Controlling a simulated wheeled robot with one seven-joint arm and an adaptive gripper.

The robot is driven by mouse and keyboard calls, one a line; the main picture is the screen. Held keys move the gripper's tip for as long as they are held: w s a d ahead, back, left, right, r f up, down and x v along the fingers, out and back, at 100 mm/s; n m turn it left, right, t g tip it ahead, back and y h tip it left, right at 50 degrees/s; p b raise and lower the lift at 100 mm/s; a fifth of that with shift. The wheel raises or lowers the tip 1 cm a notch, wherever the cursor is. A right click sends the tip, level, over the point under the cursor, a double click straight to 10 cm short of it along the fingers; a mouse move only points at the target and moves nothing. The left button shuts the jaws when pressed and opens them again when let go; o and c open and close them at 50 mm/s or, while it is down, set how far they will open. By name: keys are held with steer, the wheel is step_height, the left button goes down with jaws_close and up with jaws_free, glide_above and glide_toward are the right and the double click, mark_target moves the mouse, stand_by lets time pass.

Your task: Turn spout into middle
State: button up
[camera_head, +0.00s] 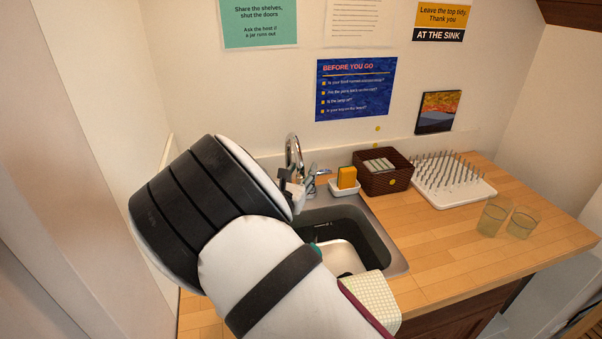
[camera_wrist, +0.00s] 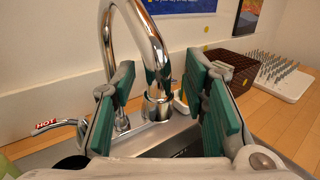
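The chrome gooseneck spout (camera_head: 294,148) stands at the back edge of the steel sink (camera_head: 398,262), its lower part hidden by my arm. In the wrist view the spout (camera_wrist: 152,42) arches close in front of me, between the green-padded fingers. My gripper (camera_wrist: 165,98) is open, with one finger on each side of the spout; I cannot tell whether either pad touches it. In the head view the gripper is mostly hidden behind my arm. A tap lever marked HOT (camera_wrist: 46,125) is at the left in the wrist view.
A brown basket (camera_head: 384,183), a white drying rack (camera_head: 462,197) and two glasses (camera_head: 491,219) stand farther right. A checked cloth (camera_head: 372,298) hangs over the front edge. A white tub (camera_head: 345,258) is in the basin.

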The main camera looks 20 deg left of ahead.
steer(key=s, duration=1.2)
steer(key=shift+a, duration=0.25)
